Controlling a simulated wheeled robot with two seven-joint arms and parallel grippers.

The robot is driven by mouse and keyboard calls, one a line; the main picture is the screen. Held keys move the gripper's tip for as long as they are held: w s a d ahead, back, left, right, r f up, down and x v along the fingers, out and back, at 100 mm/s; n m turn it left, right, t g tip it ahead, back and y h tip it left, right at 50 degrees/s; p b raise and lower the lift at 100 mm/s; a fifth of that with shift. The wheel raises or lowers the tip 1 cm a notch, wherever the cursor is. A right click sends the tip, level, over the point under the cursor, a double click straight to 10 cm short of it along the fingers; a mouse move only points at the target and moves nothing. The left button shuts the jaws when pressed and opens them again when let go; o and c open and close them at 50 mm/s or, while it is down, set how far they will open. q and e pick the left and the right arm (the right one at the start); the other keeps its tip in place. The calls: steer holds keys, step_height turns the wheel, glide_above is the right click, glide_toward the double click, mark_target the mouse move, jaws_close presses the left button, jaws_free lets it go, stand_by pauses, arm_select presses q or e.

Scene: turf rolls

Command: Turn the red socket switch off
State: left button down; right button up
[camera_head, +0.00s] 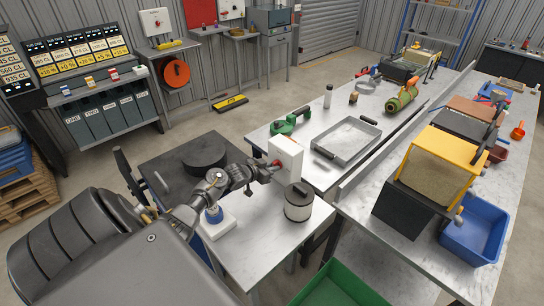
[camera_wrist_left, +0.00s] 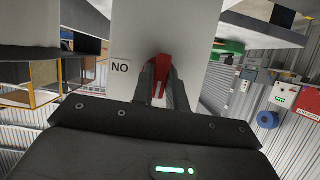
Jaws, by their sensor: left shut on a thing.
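The white socket box (camera_head: 287,152) stands on the pale bench top. My left gripper (camera_head: 274,167) reaches its left side from the left. In the left wrist view the box's pale face (camera_wrist_left: 130,50) fills the upper middle and carries a label reading "NO" (camera_wrist_left: 121,67). The red switch (camera_wrist_left: 161,72) sits between my left gripper's (camera_wrist_left: 162,88) dark fingers, which are shut on it. The fingers hide part of the switch. Which way the switch is set cannot be told. My right gripper is not in view.
A round white canister with a dark lid (camera_head: 298,203) stands close in front of the box. A metal tray (camera_head: 375,128) and a green tool (camera_head: 284,125) lie behind it. A green crate (camera_head: 335,290) is below the bench.

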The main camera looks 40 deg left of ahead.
arm_select(q)
steer(key=shift+n, duration=0.3)
stand_by(0.4)
steer(key=c, duration=1.4)
jaws_free()
steer(key=b+v, duration=0.2)
steer(key=v, duration=0.8)
steer(key=shift+s+a+r, duration=0.15)
steer(key=shift+s+r, duration=0.05)
steer(key=shift+s, duration=0.1)
